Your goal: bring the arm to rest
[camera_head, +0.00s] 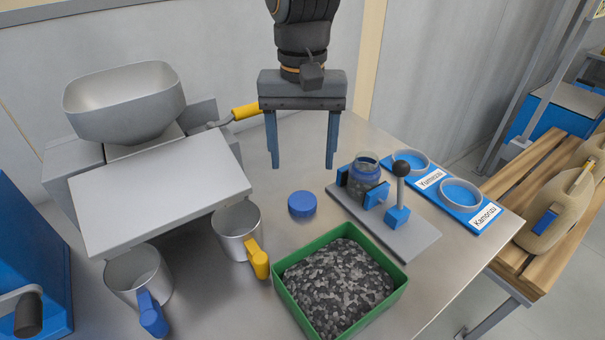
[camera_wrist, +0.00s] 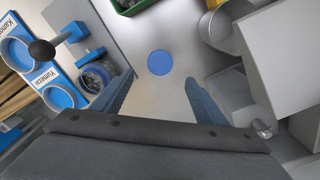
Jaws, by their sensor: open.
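My gripper (camera_head: 302,150) is open and empty, its two blue fingers pointing down above the back part of the metal table (camera_head: 300,262). In the wrist view the spread fingers of my gripper (camera_wrist: 158,90) have only bare table and a blue lid (camera_wrist: 160,63) beyond them. In the head view the blue lid (camera_head: 302,204) lies on the table in front of the gripper, apart from it. A glass jar (camera_head: 365,176) stands between blue clamp pads on a grey plate to the right of the gripper.
A machine with a grey hopper (camera_head: 128,108) and a yellow-handled crank (camera_head: 246,111) stands left of my gripper. Two metal cups (camera_head: 237,222) and a green tray (camera_head: 395,292) of dark grains are in front. A labelled blue holder (camera_head: 440,190) and a jug (camera_head: 553,210) are at right.

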